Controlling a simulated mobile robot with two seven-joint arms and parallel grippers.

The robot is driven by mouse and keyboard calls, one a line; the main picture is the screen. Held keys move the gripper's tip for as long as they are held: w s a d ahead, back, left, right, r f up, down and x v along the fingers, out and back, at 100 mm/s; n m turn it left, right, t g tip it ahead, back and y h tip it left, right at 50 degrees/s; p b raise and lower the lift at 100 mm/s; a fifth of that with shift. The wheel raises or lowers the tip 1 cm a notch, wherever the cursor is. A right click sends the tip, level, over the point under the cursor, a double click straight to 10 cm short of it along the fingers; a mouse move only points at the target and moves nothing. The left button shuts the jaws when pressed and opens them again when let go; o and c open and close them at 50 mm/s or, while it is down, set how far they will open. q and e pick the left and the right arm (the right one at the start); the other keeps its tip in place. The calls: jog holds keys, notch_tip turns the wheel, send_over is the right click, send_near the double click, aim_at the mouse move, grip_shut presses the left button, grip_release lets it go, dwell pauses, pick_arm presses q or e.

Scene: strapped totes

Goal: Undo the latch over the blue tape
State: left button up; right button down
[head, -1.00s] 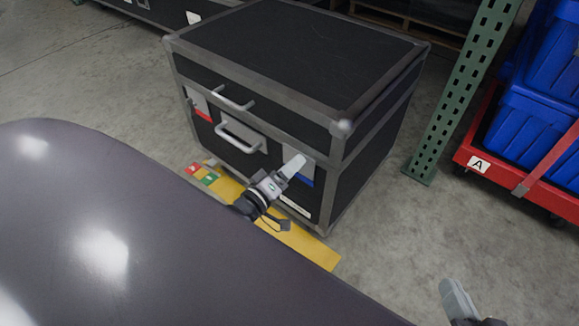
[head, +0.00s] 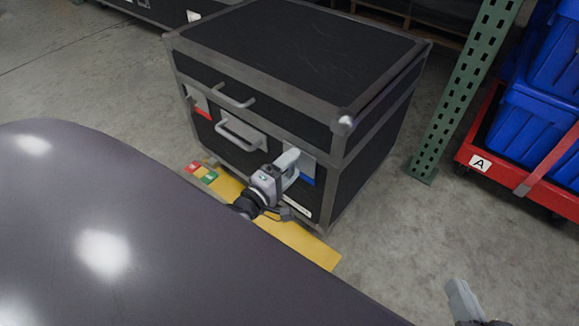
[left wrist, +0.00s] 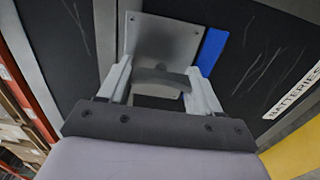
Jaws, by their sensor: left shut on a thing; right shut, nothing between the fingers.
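The latch by the blue tape is a grey metal plate (left wrist: 165,42) with a curved dark lever (left wrist: 162,80) at its lower part, on the front of a black case (head: 290,55). The blue tape (left wrist: 213,50) runs along the plate's right side; in the head view it is a small blue patch (head: 306,180). My left gripper (head: 290,162) is at this latch, its fingers on either side of the lever in the left wrist view (left wrist: 160,85) and shut on it. The gripper hides part of the latch in the head view. My right gripper (head: 462,299) is shut and empty, low at the right.
A second latch plate with red tape (head: 203,114) is at the case's front left. A yellow floor strip (head: 300,243) runs before the case. A green post (head: 460,100) and red cart (head: 500,180) with blue totes stand right.

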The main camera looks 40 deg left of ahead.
dwell(0.3)
pick_arm(q)
jog(key=o, duration=1.1)
jog(key=shift+c, duration=0.2)
jog(key=shift+s, duration=0.3)
jog(key=s+p, duration=0.2)
jog(key=s, duration=0.4)
jog(key=shift+s+a, duration=0.25)
jog(key=shift+s, duration=0.05)
pick_arm(e)
jog(key=shift+w+a+r+g, duration=0.15)
jog(key=shift+a+r+g, duration=0.15)
jog(key=shift+a, duration=0.1)
jog(key=shift+s+f, duration=0.2)
jog(key=shift+f, duration=0.05)
jog(key=shift+d, duration=0.15)
